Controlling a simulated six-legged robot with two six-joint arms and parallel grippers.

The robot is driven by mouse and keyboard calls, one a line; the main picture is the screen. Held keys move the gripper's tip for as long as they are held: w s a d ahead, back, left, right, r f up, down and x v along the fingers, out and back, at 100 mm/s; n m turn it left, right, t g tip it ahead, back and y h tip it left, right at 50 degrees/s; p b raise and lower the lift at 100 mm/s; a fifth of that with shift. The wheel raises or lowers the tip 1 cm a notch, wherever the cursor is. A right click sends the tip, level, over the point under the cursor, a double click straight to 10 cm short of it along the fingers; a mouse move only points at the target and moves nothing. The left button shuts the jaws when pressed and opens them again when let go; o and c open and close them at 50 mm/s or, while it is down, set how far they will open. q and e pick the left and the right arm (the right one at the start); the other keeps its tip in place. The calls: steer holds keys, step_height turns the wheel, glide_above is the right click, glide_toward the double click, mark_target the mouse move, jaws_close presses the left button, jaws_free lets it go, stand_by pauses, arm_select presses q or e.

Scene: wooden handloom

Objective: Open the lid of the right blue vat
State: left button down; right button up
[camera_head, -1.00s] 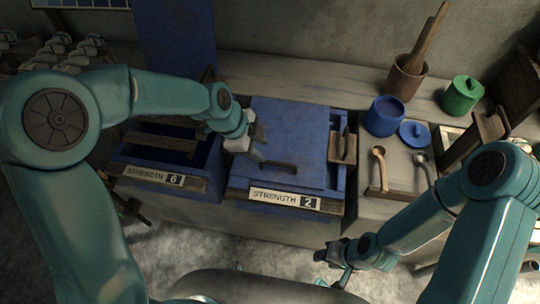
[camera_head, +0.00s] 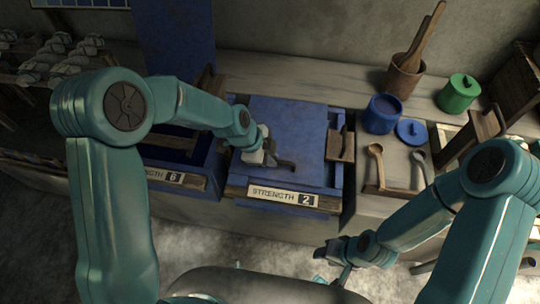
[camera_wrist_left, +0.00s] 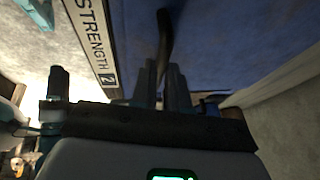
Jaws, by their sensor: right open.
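The right blue vat (camera_head: 337,183) carries a label reading STRENGTH 2 (camera_head: 284,196). Its flat blue lid (camera_head: 290,125) lies shut on top, with a dark bar handle (camera_head: 286,166) near the front edge. My left gripper (camera_head: 270,157) is low over the lid at the handle's left end. In the left wrist view, its two fingers (camera_wrist_left: 162,88) stand close together and the dark handle (camera_wrist_left: 164,35) runs in toward the narrow gap between them. Whether they grip it cannot be made out. My right gripper (camera_head: 328,254) is open and empty in front of the bench.
The left vat (camera_head: 165,158), labelled 6, stands open beside it, with a blue panel (camera_head: 175,40) upright behind. To the right are a blue pot (camera_head: 383,113), a small blue lid (camera_head: 412,132), wooden spoon (camera_head: 377,160), green jar (camera_head: 459,94) and mortar (camera_head: 404,80).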

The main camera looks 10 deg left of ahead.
arm_select(q)
steer(key=w+r+g+p, duration=0.1)
steer(key=w+r+p, duration=0.3)
steer(key=r, duration=0.4)
steer(key=w+r+g+p, duration=0.1)
steer(key=w+r+p, duration=0.3)
steer(key=r, duration=0.4)
steer(key=shift+w+n+g+p, duration=0.3)
steer(key=shift+w+p, duration=0.1)
steer(key=shift+w, duration=0.25)
steer(key=shift+a, duration=0.1)
